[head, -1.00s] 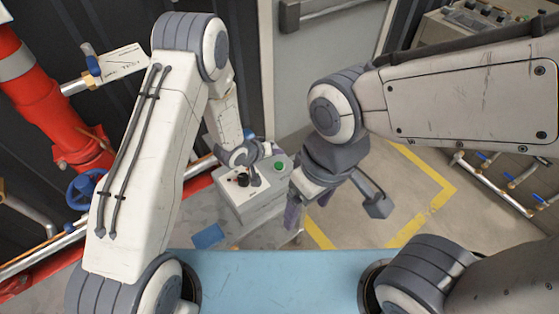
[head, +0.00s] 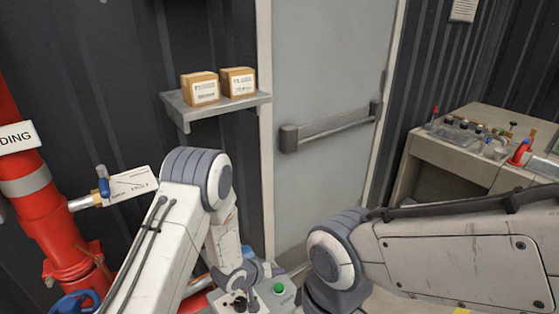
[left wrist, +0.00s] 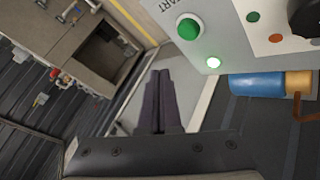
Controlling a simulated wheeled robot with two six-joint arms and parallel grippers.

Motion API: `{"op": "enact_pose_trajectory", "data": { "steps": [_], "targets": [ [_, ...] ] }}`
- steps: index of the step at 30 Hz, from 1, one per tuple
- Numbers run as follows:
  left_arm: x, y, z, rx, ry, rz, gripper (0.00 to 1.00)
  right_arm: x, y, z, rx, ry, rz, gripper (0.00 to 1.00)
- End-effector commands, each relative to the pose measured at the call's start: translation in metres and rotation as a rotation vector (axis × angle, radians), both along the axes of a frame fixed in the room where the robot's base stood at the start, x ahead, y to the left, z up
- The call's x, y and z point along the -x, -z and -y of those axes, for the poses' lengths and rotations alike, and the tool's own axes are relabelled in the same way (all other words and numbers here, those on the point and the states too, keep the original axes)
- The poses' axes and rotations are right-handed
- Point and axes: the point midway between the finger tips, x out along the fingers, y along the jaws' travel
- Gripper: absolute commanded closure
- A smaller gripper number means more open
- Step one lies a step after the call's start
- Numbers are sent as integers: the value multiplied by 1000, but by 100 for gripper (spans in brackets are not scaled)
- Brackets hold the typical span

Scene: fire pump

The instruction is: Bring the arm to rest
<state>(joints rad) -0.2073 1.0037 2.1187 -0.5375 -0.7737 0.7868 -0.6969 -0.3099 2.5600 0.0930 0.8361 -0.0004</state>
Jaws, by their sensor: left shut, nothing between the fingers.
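My left gripper (left wrist: 159,75) shows in the left wrist view with its two dark fingers together and nothing between them. It is beside a light grey control box (left wrist: 235,22), apart from the green start button (left wrist: 188,28). The fingers cannot be made out there. My right forearm comes in from the right, and its gripper is below the picture.
A red pipe (head: 40,215) with a blue-handled valve (head: 103,182) stands at the left. A wall shelf (head: 215,107) holds two cardboard boxes. A grey door (head: 325,70) with a push bar is behind. A workbench (head: 480,150) with small items stands at the right.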

Motion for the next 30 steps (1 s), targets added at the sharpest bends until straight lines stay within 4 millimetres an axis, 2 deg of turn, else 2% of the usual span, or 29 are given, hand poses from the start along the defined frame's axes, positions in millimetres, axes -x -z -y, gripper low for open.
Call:
{"op": "enact_pose_trajectory", "data": {
  "steps": [5,8,11,14,17,21,24,27,30],
  "targets": [
    [4,-41,4,-136,48,11,100,0,0,0,0,0,0,19],
    [19,-78,5,-261,94,1,100,0,0,0,0,0,0,19],
    [46,-115,3,-374,145,-30,100,0,0,0,0,0,0,19],
    [83,-148,-1,-465,205,-73,100,0,0,0,0,0,0,19],
    [128,-179,-6,-532,281,-127,100,0,0,0,0,0,0,19],
    [198,-213,-17,-592,409,-214,100,0,0,0,0,0,0,19],
    [244,-229,-25,-611,504,-269,100,0,0,0,0,0,0,19],
    [279,-239,-33,-618,582,-313,100,0,0,0,0,0,0,19],
    [300,-245,-37,-620,632,-340,100,0,0,0,0,0,0,19]
  ]
}}
